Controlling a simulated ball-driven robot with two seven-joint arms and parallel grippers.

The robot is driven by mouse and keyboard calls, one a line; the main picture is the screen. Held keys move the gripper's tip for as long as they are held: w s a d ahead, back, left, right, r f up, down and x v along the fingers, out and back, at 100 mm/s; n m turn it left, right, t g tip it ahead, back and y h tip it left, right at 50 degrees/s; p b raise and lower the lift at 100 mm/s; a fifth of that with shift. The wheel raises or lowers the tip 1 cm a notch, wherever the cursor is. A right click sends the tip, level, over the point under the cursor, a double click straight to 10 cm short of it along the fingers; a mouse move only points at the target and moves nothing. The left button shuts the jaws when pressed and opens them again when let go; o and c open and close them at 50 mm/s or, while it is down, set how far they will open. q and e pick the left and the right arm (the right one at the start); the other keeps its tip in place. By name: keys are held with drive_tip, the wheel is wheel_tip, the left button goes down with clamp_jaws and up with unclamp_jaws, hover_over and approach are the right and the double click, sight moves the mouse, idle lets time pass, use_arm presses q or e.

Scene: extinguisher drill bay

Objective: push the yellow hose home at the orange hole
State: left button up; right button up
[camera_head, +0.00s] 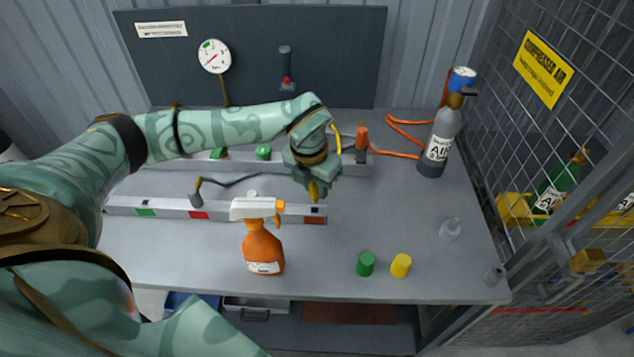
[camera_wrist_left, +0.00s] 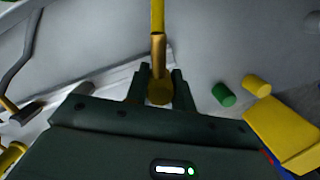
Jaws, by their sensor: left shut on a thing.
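My left gripper (camera_head: 314,186) is shut on the brass end of the yellow hose (camera_head: 336,139), above the right end of the front grey rail (camera_head: 260,214). In the left wrist view the hose (camera_wrist_left: 157,16) runs away from a brass fitting (camera_wrist_left: 158,55) between the two fingers (camera_wrist_left: 159,88). On the rail, a dark hole (camera_head: 316,210) with an orange-brown mark (camera_head: 313,221) lies just below the held end. The fitting appears apart from the hole, though the exact gap is hard to tell. My right gripper is out of view.
An orange spray bottle (camera_head: 263,247) stands in front of the rail, left of the hole. A green cap (camera_head: 366,263) and a yellow cap (camera_head: 401,265) stand front right. A grey air cylinder (camera_head: 439,140) with an orange hose stands back right.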

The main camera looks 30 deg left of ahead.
sight(315, 196)
use_arm(q)
drive_tip(key=shift+f, duration=0.6)
drive_tip(key=shift+r, duration=0.1)
drive_tip(key=shift+f, duration=0.2)
idle(0.4)
drive_tip(key=shift+f, duration=0.15)
idle(0.5)
drive_tip(key=shift+f+b, duration=0.4)
drive_tip(key=shift+f, duration=0.7)
drive_tip(key=shift+p, duration=0.3)
